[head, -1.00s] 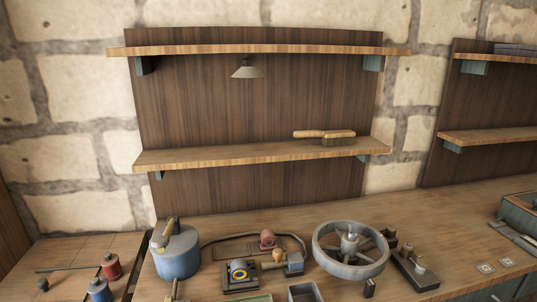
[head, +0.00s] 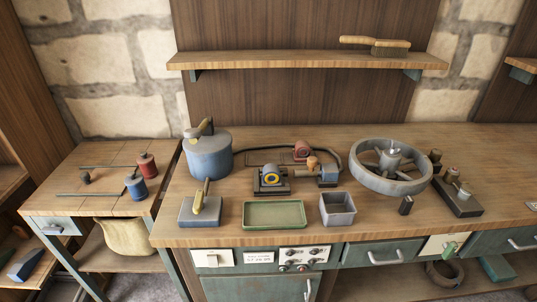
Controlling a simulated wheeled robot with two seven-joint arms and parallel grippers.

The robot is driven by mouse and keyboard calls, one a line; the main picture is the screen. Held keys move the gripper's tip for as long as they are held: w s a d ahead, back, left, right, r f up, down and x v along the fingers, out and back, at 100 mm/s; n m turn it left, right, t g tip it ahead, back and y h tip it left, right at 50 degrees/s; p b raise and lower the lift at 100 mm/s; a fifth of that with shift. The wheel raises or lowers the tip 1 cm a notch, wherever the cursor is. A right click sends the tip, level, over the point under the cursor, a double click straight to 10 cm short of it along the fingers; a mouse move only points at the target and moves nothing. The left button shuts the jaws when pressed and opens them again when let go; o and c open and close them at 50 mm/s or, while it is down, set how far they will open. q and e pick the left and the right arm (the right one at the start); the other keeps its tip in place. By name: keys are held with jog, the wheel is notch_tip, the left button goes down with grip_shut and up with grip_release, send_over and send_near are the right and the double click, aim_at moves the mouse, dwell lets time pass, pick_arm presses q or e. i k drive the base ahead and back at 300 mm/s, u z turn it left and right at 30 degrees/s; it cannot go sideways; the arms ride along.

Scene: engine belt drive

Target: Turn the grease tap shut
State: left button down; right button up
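Neither of my grippers is in view. A blue-grey round pot (head: 210,158) stands at the left of the bench, with a brass-coloured lever (head: 203,128) on its lid. In front of it is a blue block (head: 186,217) with a yellowish lever (head: 199,196) tilted up from its top. I cannot tell for sure which of these levers is the grease tap, or whether it is open or shut. A dark hose (head: 331,153) curves behind the small machine with a yellow ring (head: 270,178).
On the bench (head: 370,220) stand a green tray (head: 273,214), a grey bin (head: 337,209), a large spoked wheel (head: 390,171) and a dark block with pegs (head: 457,196). A side table at left holds red (head: 147,165) and blue (head: 136,187) spools. A brush (head: 375,45) lies on the shelf.

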aim_at(199, 206)
jog(key=u, duration=0.2)
jog(key=k, duration=0.45)
jog(key=u, duration=1.4)
jog(key=i, duration=0.8)
jog(key=z, duration=0.55)
